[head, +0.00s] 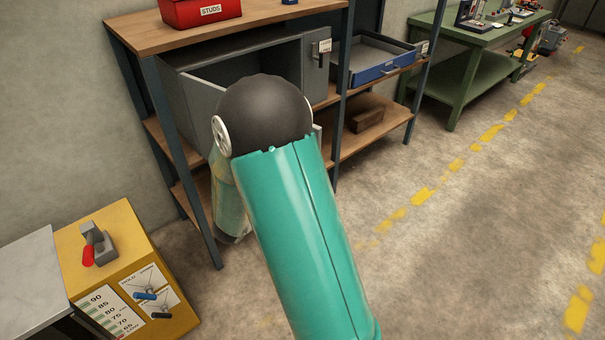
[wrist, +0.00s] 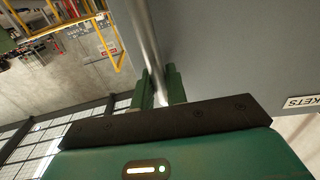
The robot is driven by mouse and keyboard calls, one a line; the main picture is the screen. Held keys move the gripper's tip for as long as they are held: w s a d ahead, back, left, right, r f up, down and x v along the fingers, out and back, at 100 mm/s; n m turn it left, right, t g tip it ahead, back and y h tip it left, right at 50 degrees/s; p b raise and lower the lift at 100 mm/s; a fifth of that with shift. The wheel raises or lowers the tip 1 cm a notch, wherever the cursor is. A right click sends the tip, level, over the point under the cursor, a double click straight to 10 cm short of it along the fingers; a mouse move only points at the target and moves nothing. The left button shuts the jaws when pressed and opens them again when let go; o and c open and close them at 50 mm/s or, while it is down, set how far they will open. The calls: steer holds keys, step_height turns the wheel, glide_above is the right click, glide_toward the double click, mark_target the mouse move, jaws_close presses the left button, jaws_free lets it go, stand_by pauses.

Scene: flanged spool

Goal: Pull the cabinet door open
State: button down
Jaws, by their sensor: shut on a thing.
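The grey cabinet (head: 287,58) stands on the wooden shelf in the head view. Its inside shows above my arm, so its door appears at least partly open; my arm hides much of the front. In the wrist view the grey door panel (wrist: 235,55) fills the upper right, with a white label ending in "KETS". A shiny metal bar handle (wrist: 146,38) runs down the panel's left side. My gripper (wrist: 160,84) has its green fingers on either side of the bar, shut on it. In the head view my gripper is hidden behind my arm.
A red "STUDS" bin (head: 200,11) sits on the rack's top. A blue-fronted drawer (head: 385,68) is right of the cabinet. A yellow box with a red-handled clamp (head: 150,262) stands at lower left. A green workbench (head: 470,50) stands farther back. The right floor is clear.

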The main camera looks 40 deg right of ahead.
steer(key=shift+a, duration=0.6)
steer(key=shift+s, duration=0.1)
steer(key=c, duration=1.5)
jaws_free()
steer(key=shift+a, duration=0.1)
steer(key=a, duration=0.4)
steer(key=s+a, duration=0.1)
steer(key=a, duration=0.4)
steer(key=s+a, duration=0.1)
steer(key=a, duration=0.3)
steer(key=shift+a, duration=0.25)
steer(key=shift+w, duration=0.1)
